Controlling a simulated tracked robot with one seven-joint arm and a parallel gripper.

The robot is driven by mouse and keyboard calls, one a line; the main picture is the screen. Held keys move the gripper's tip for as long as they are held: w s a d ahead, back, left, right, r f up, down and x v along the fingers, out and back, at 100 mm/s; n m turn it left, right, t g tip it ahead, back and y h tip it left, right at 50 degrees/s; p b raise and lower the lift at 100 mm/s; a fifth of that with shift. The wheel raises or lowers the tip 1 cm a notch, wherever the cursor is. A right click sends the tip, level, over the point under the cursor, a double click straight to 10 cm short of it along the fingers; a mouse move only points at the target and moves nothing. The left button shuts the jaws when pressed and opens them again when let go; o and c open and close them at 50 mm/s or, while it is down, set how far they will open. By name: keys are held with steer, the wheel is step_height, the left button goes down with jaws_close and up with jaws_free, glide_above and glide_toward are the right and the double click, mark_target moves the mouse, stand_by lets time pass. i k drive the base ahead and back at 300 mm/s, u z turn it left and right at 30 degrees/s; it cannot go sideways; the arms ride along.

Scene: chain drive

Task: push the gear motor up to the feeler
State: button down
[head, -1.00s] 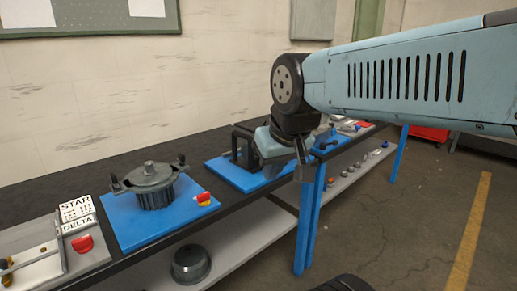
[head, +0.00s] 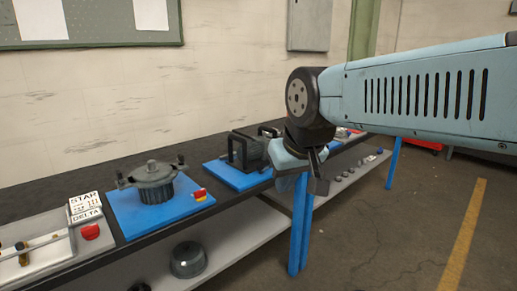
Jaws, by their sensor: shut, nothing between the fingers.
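My gripper (head: 318,180) points down at the front edge of the bench, to the right of the middle blue plate in the head view. Its fingers are shut and hold nothing. A dark machine with black handle-like frames (head: 247,150) stands on that blue plate (head: 235,180). It may be the gear motor, but I cannot tell for sure. My wrist and arm hide the bench behind the gripper. I cannot make out the feeler.
A STAR/DELTA sign (head: 85,207) is further left. A grey pot (head: 188,260) sits on the lower shelf. The floor at right is clear.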

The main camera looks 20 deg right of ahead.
mark_target(250, 155)
steer(key=z, duration=0.1)
steer(key=i, duration=0.95)
steer(key=u, duration=0.1)
